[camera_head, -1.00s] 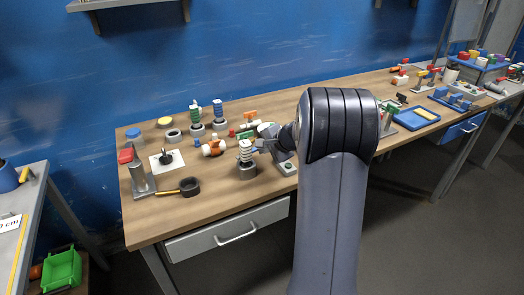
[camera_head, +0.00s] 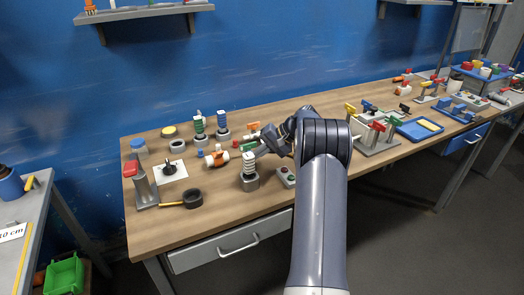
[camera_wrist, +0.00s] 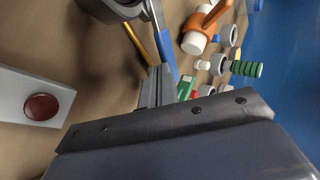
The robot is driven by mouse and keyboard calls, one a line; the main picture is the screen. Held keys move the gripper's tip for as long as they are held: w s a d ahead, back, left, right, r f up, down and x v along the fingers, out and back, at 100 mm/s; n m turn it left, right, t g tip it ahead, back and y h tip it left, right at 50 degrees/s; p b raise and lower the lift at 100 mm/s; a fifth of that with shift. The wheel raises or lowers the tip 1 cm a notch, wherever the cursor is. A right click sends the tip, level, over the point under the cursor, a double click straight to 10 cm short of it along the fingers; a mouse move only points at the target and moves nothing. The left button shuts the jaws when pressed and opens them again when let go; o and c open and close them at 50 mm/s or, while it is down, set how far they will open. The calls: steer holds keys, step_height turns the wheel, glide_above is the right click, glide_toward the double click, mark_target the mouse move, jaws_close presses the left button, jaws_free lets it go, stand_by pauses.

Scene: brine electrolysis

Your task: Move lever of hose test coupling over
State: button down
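I cannot tell for certain which part is the hose test coupling. An orange and white fitting (camera_head: 217,157) with an orange handle lies on the bench left of my gripper; the fitting also shows at the top of the wrist view (camera_wrist: 197,40). A white ribbed piece (camera_head: 249,164) stands upright on a grey round base in front of my gripper. My gripper (camera_head: 264,143) is low over the bench, behind and right of that piece. In the wrist view its narrow grey fingers (camera_wrist: 156,84) look close together; whether they are shut or hold anything is unclear.
A grey box with a red button (camera_wrist: 41,107) is close beside my gripper in the wrist view. Green and blue ribbed pieces (camera_head: 221,122) stand behind. A black ring with a yellow handle (camera_head: 193,198) lies at the front left. The bench front (camera_head: 225,205) is bare.

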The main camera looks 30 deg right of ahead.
steer(key=shift+w+a+r+n+g+y+p, duration=0.1)
steer(key=shift+w+a+n+g+y+p, duration=0.15)
steer(key=shift+w+n+g+p, duration=0.3)
steer(key=shift+w+a+n+g+y+p, duration=0.25)
steer(key=shift+w+n+p, duration=0.05)
steer(key=shift+n, duration=0.35)
steer(key=shift+w+a+p, duration=0.3)
steer(key=shift+w+a, duration=0.45)
steer(key=shift+a, duration=0.25)
